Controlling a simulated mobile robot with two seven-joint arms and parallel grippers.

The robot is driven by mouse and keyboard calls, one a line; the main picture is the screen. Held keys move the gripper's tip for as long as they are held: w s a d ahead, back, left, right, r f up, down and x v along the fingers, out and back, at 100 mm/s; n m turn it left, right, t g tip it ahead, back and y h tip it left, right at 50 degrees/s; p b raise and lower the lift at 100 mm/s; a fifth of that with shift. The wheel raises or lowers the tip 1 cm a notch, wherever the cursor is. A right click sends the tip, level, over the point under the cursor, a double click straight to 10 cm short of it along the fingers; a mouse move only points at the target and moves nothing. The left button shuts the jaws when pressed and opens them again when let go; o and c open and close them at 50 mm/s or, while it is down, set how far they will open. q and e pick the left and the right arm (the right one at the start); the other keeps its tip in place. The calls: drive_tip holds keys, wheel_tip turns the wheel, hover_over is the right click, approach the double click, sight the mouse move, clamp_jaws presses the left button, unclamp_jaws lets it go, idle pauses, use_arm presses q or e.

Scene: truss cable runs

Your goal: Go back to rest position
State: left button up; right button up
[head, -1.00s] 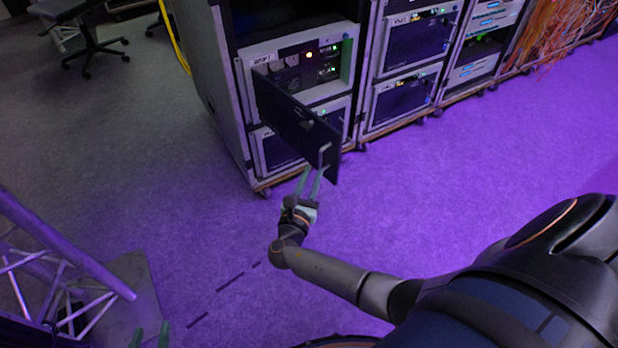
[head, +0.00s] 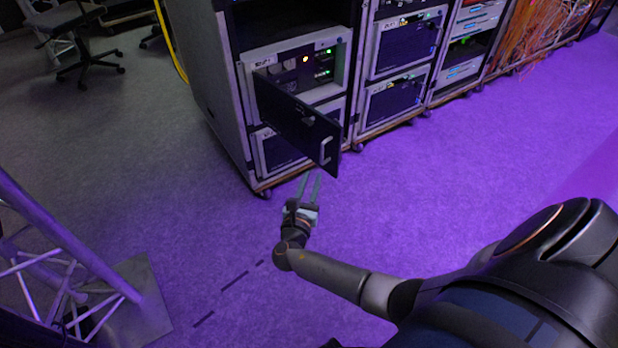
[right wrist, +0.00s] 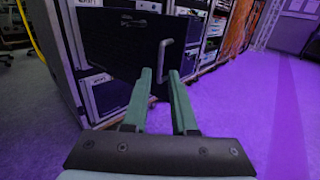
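My right gripper (head: 311,186) is in the middle of the head view, over the purple-lit floor. Its two green fingers are apart and empty, just short of the open dark door panel (head: 297,122) of a rack unit. The door's handle (head: 326,150) is free of the fingers, with a small gap to their tips. In the right wrist view the fingers (right wrist: 167,78) stand apart, and the handle (right wrist: 163,60) shows beyond them. My left gripper does not show in the head view now.
The rack unit (head: 345,60) with lit indicators sits in a wheeled cabinet; more cabinets (head: 465,50) run right. A metal truss (head: 60,262) on a base plate (head: 148,300) stands at lower left. An office chair (head: 85,60) is at upper left. The floor (head: 440,190) right of the gripper is clear.

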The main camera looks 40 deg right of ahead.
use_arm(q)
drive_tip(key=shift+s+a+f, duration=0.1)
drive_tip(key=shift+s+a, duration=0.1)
use_arm(e)
drive_tip(key=shift+s+a, duration=0.1)
idle(0.4)
drive_tip(key=s+a+f+m+g+y, duration=0.3)
drive_tip(key=s+a+f+m+y, duration=0.7)
drive_tip(key=s+f+m, duration=0.15)
drive_tip(key=s+a+r+m+y, duration=0.3)
drive_tip(key=a+m, duration=0.2)
use_arm(q)
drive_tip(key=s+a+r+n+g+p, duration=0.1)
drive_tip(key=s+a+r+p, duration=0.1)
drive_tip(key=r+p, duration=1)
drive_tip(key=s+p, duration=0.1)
drive_tip(key=p, duration=0.7)
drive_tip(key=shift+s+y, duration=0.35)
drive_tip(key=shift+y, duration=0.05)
use_arm(e)
drive_tip(key=s+a+r+m+y, duration=0.1)
drive_tip(key=s+r+m, duration=0.2)
drive_tip(key=r, duration=0.6)
drive_tip(key=s+a+r+m+y, duration=0.1)
drive_tip(key=s+r+m, duration=0.3)
drive_tip(key=r, duration=0.6)
drive_tip(key=shift+r+m+t+y, duration=0.15)
drive_tip(key=shift+m+t+y, duration=0.2)
drive_tip(key=shift+y, duration=0.15)
